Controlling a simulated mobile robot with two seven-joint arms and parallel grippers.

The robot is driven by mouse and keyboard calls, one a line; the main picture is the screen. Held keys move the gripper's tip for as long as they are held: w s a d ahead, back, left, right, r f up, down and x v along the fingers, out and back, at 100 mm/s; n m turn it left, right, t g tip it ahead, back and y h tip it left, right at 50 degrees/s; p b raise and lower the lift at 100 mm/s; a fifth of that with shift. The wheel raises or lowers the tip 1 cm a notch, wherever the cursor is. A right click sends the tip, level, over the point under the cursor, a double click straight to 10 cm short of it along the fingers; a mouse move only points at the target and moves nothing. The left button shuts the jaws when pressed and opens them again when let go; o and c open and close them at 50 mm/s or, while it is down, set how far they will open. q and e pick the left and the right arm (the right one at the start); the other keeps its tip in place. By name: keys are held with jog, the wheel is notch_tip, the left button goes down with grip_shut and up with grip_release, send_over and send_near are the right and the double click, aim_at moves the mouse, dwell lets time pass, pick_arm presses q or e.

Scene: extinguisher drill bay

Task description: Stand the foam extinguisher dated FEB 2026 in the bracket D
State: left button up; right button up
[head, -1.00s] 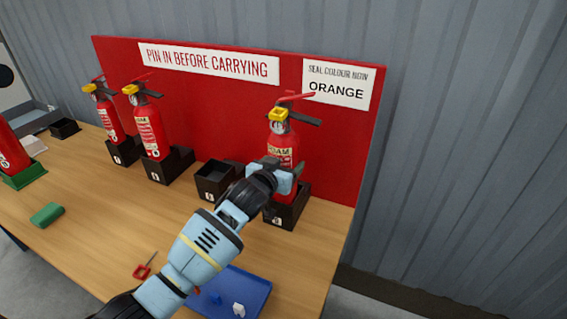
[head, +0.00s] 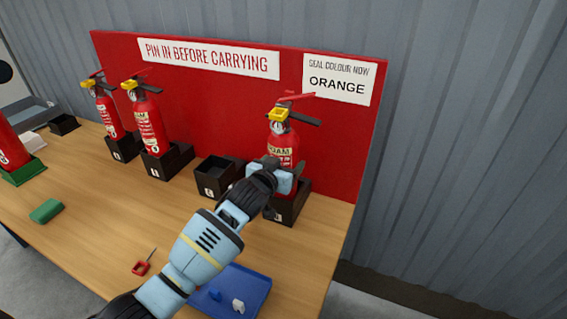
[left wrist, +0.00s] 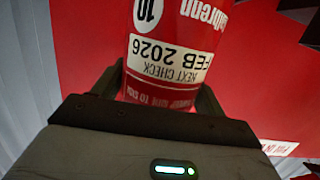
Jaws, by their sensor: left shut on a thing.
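The foam extinguisher (head: 281,150) is red with a yellow collar. It stands upright in the black bracket (head: 290,211) at the right end of the red backboard; the bracket's letter is too small to read surely. My left gripper (head: 279,174) is shut around its lower body, just above the bracket. In the left wrist view the extinguisher (left wrist: 170,25) sits between the dark jaws, its label (left wrist: 167,60) reading NEXT CHECK FEB 2026, upside down. My right gripper is in neither view.
Two more extinguishers (head: 107,112) (head: 150,122) stand in brackets to the left. An empty bracket (head: 215,180) lies between. A red-handled pin (head: 142,266), a green block (head: 46,211) and a blue tray (head: 245,283) with small pieces are in front. Another extinguisher (head: 10,148) stands far left.

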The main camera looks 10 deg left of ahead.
pick_arm(q)
jog(key=shift+w+r, duration=0.1)
jog(key=shift+r, duration=0.45)
jog(key=o, duration=1.5)
jog(key=shift+f, duration=0.1)
jog(key=shift+c, duration=0.2)
jog(key=shift+o, duration=0.4)
jog(key=shift+s+f, duration=0.2)
jog(key=shift+f, duration=0.5)
jog(key=shift+r, duration=0.15)
jog(key=p+v, duration=0.1)
jog(key=v, duration=0.6)
jog(key=shift+s+r, duration=0.3)
jog(key=shift+r, duration=0.15)
